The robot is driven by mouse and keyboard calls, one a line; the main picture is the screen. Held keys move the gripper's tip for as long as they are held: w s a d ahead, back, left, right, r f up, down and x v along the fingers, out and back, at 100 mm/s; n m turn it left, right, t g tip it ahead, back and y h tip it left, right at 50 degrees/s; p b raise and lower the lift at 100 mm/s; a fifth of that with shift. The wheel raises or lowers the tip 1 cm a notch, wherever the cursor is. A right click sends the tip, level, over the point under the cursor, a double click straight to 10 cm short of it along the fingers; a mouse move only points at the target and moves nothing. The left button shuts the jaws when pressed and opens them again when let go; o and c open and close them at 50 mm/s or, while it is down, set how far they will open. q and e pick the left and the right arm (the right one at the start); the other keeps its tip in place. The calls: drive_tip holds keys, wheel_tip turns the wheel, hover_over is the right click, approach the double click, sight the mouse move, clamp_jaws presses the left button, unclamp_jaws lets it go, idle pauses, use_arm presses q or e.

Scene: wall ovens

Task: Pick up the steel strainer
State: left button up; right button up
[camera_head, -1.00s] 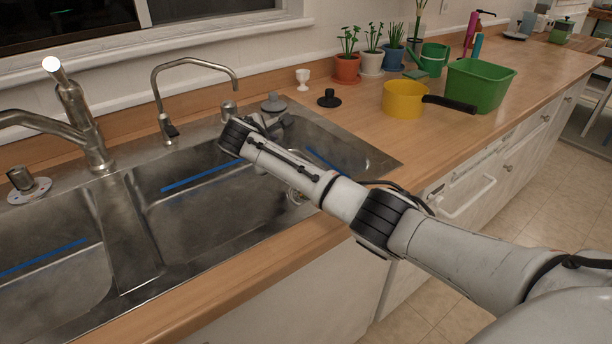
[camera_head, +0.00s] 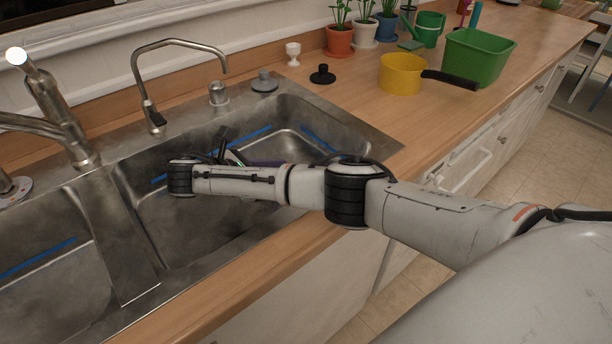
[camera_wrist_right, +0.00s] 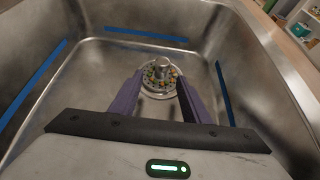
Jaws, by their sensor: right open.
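The steel strainer (camera_wrist_right: 161,72) sits low in the right-hand sink basin, in the drain. It is round, with a steel knob in the middle and small coloured bits around it. My right gripper (camera_wrist_right: 160,88) is open, its two purple fingers pointing toward the strainer, which shows between and just beyond the fingertips. I cannot tell the exact gap. In the head view my right arm reaches over the basin and hides the strainer; only part of the gripper (camera_head: 262,162) shows behind the forearm. My left gripper is not in view.
The basin's steel walls (camera_wrist_right: 52,62) with blue strips surround the gripper. A faucet (camera_head: 62,120) and a thin curved tap (camera_head: 150,85) stand behind the sink. A yellow pot (camera_head: 401,75), black stopper (camera_head: 322,74) and green tub (camera_head: 478,58) stand on the wooden counter.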

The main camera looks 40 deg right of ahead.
drive_tip(key=x, duration=0.4)
drive_tip(key=shift+s+d+r+p, duration=0.15)
drive_tip(key=shift+d+r+p, duration=0.05)
drive_tip(key=shift+d+p, duration=0.15)
drive_tip(key=shift+d+f, duration=0.25)
drive_tip(key=shift+d, duration=0.05)
drive_tip(key=shift+r, duration=0.1)
clamp_jaws()
